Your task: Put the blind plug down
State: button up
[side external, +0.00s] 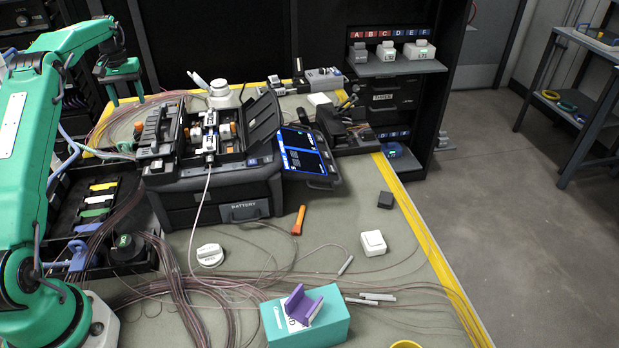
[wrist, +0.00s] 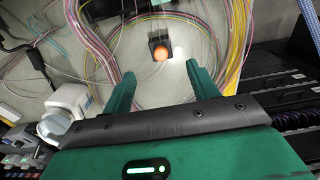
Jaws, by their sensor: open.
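My gripper (side external: 127,102) is open above the far left part of the bench, its two green fingers pointing down. In the wrist view, my gripper (wrist: 159,72) has nothing between its fingers. A small dark square piece with a round orange top (wrist: 160,50), which looks like the blind plug, stands on the bench just past the fingertips, in line with the gap between them. It appears apart from both fingers. In the side view I cannot make the plug out clearly.
Loose pink and yellow fibres (wrist: 90,45) lie around the plug. A white dispenser (side external: 222,94) stands nearby. The splicer (side external: 210,145) with its lit screen (side external: 305,152) sits on a black case (side external: 245,208). Dark racks border the bench's left.

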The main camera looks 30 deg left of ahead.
jog(key=shift+r, duration=0.35)
dwell(0.4)
jog(key=s+d+r+m+t+y, duration=0.1)
jog(key=s+d+r+m, duration=0.1)
jog(key=d+r, duration=0.9)
jog(key=s+d+r+m+t, duration=0.15)
jog(key=d+r, duration=0.45)
jog(key=d, duration=0.8)
jog(key=s+d+r+m+t, duration=0.1)
jog(key=s+d+m+t, duration=0.15)
jog(key=s+d, duration=0.75)
jog(key=s+d+f+m, duration=0.1)
jog(key=s+d+f, duration=0.2)
jog(key=s, duration=0.3)
jog(key=s+d+f+m+h, duration=0.1)
jog(key=s+d+f+m, duration=0.1)
jog(key=s+d, duration=0.3)
jog(key=shift+s+f+t, duration=0.3)
jog(key=shift+s+f, duration=0.2)
jog(key=shift+f, duration=0.05)
